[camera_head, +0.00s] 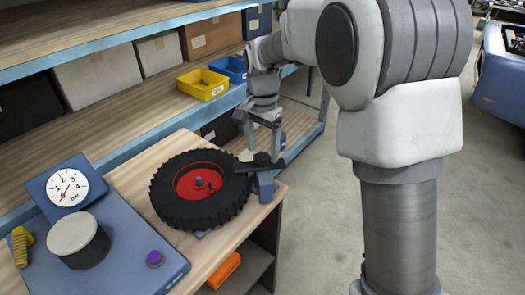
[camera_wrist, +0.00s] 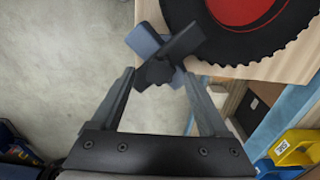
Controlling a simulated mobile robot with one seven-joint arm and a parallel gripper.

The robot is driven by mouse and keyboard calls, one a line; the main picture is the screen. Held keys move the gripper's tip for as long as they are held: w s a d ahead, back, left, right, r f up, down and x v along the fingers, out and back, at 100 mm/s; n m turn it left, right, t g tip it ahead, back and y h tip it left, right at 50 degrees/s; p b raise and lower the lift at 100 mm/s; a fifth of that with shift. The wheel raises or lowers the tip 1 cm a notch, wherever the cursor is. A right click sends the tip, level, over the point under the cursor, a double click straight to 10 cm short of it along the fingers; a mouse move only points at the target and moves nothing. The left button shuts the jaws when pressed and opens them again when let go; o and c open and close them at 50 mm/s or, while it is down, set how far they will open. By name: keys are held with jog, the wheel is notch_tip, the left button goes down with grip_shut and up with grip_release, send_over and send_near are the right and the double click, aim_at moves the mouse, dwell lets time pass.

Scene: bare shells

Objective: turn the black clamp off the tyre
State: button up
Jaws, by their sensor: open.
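The black tyre (camera_head: 165,200) with its red hub lies flat on the wooden bench; its edge also shows at the top of the wrist view (camera_wrist: 200,52). The black clamp (camera_head: 262,165), a bar with a lobed knob, sits on a blue-grey block (camera_head: 264,188) at the tyre's right side. In the wrist view the clamp's bar (camera_wrist: 186,42) slants up from the knob (camera_wrist: 155,73) across the block, its end close to the tyre's edge; contact cannot be told. My gripper (camera_head: 262,151) is open just above the clamp, its fingertips (camera_wrist: 160,78) on either side of the knob, holding nothing.
A blue panel (camera_head: 130,235) with a dial gauge (camera_head: 68,188), a dark cylinder (camera_head: 78,242) and a purple button (camera_head: 155,259) lies left of the tyre. Shelves with boxes and yellow (camera_head: 203,84) and blue bins stand behind. The bench's right edge is close to the clamp.

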jog(key=shift+f, duration=0.6)
grip_shut()
